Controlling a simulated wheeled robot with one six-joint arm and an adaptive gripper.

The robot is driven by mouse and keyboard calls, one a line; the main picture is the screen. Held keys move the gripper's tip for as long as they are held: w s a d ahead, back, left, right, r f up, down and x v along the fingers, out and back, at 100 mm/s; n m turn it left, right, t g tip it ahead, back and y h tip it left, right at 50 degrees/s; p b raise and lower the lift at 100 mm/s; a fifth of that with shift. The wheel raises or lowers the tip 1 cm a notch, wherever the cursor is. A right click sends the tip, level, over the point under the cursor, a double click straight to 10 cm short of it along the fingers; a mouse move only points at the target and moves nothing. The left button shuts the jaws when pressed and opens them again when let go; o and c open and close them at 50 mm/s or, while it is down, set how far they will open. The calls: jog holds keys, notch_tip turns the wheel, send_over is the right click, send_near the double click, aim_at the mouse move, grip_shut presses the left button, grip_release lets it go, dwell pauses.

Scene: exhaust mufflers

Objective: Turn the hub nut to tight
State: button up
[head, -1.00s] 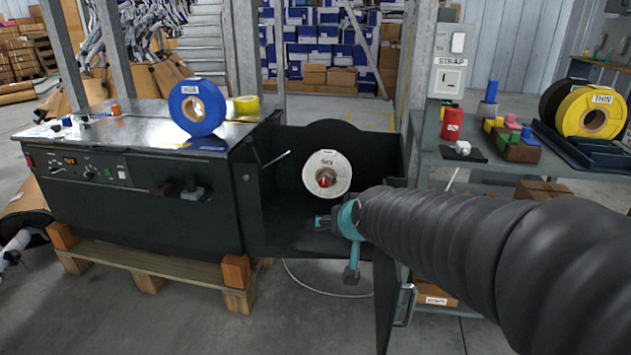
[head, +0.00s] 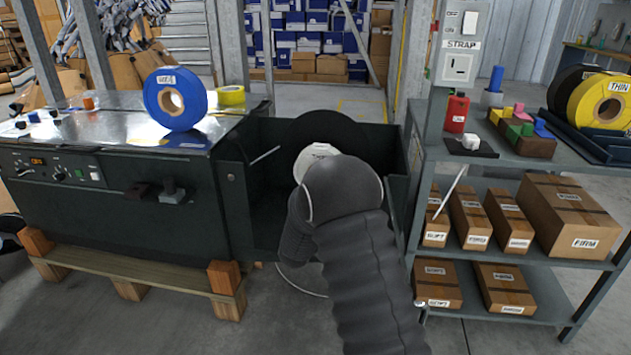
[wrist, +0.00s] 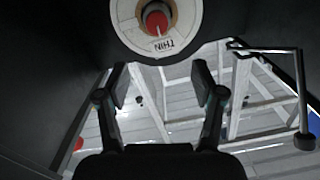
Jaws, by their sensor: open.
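The red hub nut (wrist: 156,22) sits in the centre of a white reel labelled THIN (wrist: 185,40), at the top of the wrist view. The label reads upside down there. My gripper (wrist: 160,84) is open and empty, its two fingers spread apart below the reel in that picture. It does not touch the nut. In the head view, the white reel (head: 312,155) shows only its upper part inside the dark open bay (head: 262,185) of the machine. My arm covers the nut and my gripper there.
A blue roll (head: 157,112) stands on the machine top (head: 110,132) at left. At right, a shelf rack (head: 520,260) holds brown boxes, and a STRAP switch post (head: 460,60) rises beside the bay. A bent metal handle (wrist: 275,50) is at the right of the wrist view.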

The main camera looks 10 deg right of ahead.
jog(key=f+x, duration=0.1)
jog(key=x, duration=1.3)
jog(key=shift+w+d+h, duration=0.15)
jog(key=shift+d+h, duration=0.15)
jog(key=shift+h, duration=0.1)
jog(key=c, duration=1.1)
jog(key=shift+c, duration=0.2)
